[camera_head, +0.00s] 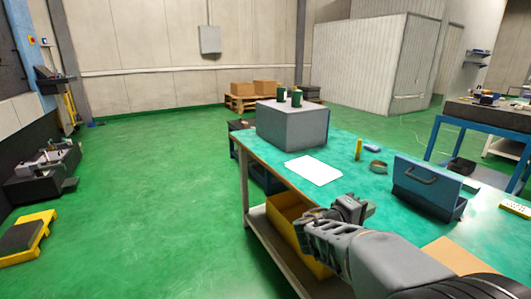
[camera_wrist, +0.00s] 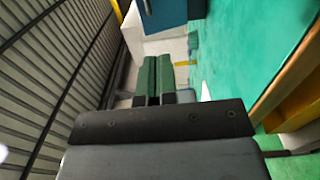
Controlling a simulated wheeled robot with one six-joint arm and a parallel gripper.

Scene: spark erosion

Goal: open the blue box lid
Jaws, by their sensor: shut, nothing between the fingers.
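The blue box (camera_head: 428,182) stands on the right part of the green-topped table. Its blue lid panel carries a dark handle (camera_head: 419,176) and rises at a slant above a dark lower part. I cannot tell from this angle whether the lid is shut. My gripper (camera_head: 358,208) is over the table's near edge, left of the box and clear of it. In the wrist view, the two green finger pads (camera_wrist: 153,80) lie side by side, shut and empty. A blue surface (camera_wrist: 165,12) shows at the top there; I cannot tell what it is.
White paper (camera_head: 314,170), a grey case (camera_head: 292,126) with green cans, a yellow cylinder (camera_head: 358,149) and a round dish (camera_head: 377,167) are on the table (camera_head: 340,150). A yellow bin (camera_head: 292,222) sits below. Green floor is open to the left.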

